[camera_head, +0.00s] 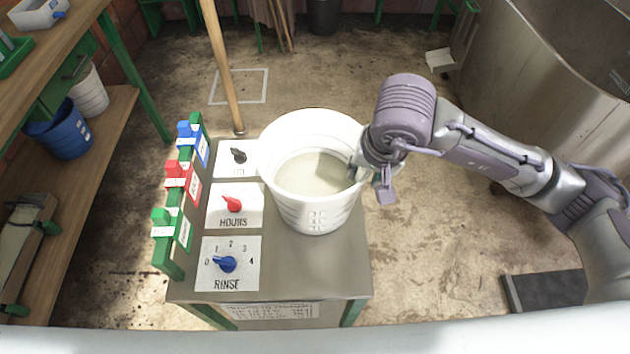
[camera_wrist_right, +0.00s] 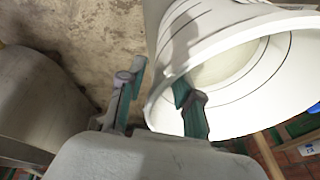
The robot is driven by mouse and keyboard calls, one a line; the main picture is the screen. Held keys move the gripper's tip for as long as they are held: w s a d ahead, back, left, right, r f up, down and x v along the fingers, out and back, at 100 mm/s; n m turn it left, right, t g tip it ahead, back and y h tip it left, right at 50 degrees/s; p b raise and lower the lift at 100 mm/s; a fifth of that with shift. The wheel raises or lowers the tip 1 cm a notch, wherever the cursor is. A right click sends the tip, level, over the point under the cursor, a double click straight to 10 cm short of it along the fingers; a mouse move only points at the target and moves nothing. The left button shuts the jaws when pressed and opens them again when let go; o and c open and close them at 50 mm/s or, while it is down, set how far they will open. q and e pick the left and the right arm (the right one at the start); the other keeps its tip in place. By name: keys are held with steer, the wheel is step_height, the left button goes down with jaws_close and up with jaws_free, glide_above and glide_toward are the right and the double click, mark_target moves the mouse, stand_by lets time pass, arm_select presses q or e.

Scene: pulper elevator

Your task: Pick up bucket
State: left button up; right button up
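The white bucket (camera_head: 315,213) stands upright on a small grey table (camera_head: 335,281), with a pale, greyish inside. My right gripper (camera_head: 369,181) is at the bucket's right rim, one finger inside the rim and the other outside. In the right wrist view the bucket (camera_wrist_right: 185,40) fills the upper right. There the gripper (camera_wrist_right: 160,84) has its fingers spread, with the rim between them and a gap at the outer finger. My left gripper is not in view.
Left of the bucket are a red knob (camera_head: 232,203), a blue knob (camera_head: 225,264) and a black knob (camera_head: 238,155). A wooden pole (camera_head: 222,65) stands behind the table. A large metal tank (camera_head: 545,75) is at the back right. The floor right of the table is mostly clear.

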steer(key=p+x, duration=0.1)
steer(key=x, duration=0.3)
steer(key=shift+w+f, duration=0.25)
steer(key=shift+f, duration=0.1)
jaws_close()
